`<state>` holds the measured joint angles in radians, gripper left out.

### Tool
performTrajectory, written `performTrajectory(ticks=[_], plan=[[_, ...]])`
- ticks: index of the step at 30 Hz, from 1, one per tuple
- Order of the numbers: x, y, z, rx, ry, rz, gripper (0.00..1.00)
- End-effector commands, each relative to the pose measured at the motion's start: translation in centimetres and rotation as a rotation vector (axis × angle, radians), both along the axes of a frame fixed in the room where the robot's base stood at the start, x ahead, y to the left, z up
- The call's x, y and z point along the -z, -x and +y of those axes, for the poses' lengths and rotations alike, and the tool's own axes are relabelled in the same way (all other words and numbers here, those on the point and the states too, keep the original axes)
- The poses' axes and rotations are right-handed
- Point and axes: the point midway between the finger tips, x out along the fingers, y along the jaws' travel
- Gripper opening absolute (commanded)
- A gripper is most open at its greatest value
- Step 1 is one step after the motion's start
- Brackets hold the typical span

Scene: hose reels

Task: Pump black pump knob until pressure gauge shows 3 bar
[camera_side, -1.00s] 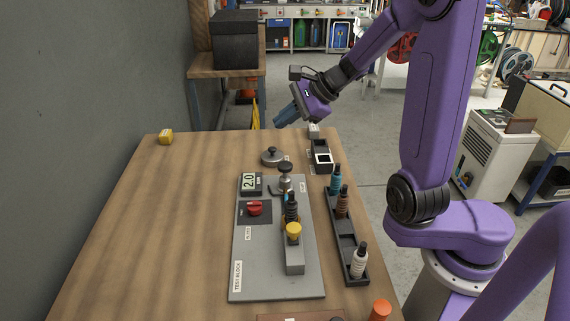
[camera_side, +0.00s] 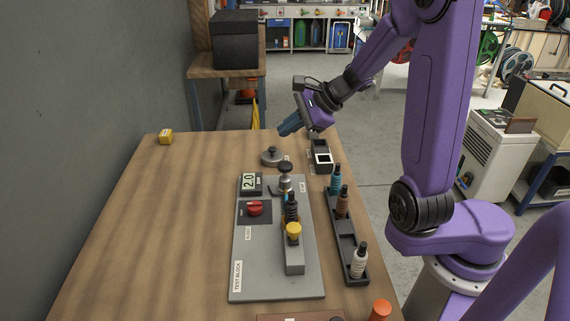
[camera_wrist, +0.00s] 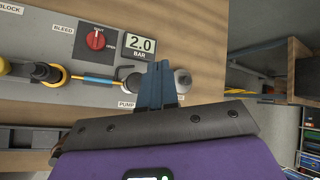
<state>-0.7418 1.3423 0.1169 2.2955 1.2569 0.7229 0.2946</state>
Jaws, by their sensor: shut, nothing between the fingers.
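The black pump knob (camera_side: 286,168) stands on its post at the far end of the grey test block (camera_side: 240,280). In the wrist view my fingers partly hide it. The PUMP label (camera_wrist: 126,104) shows just left of the fingers. The pressure gauge (camera_side: 249,184) reads 2.0; in the wrist view the gauge (camera_wrist: 140,45) reads 2.0 BAR. My gripper (camera_side: 282,132) is shut and empty, in the air beyond the knob and above the table's far end. In the wrist view the blue fingertips (camera_wrist: 163,64) are together.
A red bleed dial (camera_side: 254,208) and a yellow-capped fitting (camera_side: 293,232) are on the block. A grey round-knobbed piece (camera_side: 272,157) stands behind it. A black rack (camera_side: 350,258) with bottles is at right.

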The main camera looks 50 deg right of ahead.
Motion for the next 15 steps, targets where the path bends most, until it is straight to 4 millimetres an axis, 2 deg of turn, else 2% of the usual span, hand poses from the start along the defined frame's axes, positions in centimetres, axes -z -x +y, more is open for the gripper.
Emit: performTrajectory(ticks=[9, 15], plan=[[4.2, 0.2, 0.0, 0.003, -0.002, 0.007, 0.0], [6.0, 0.1, 0.0, 0.001, -0.002, 0.004, 0.0]])
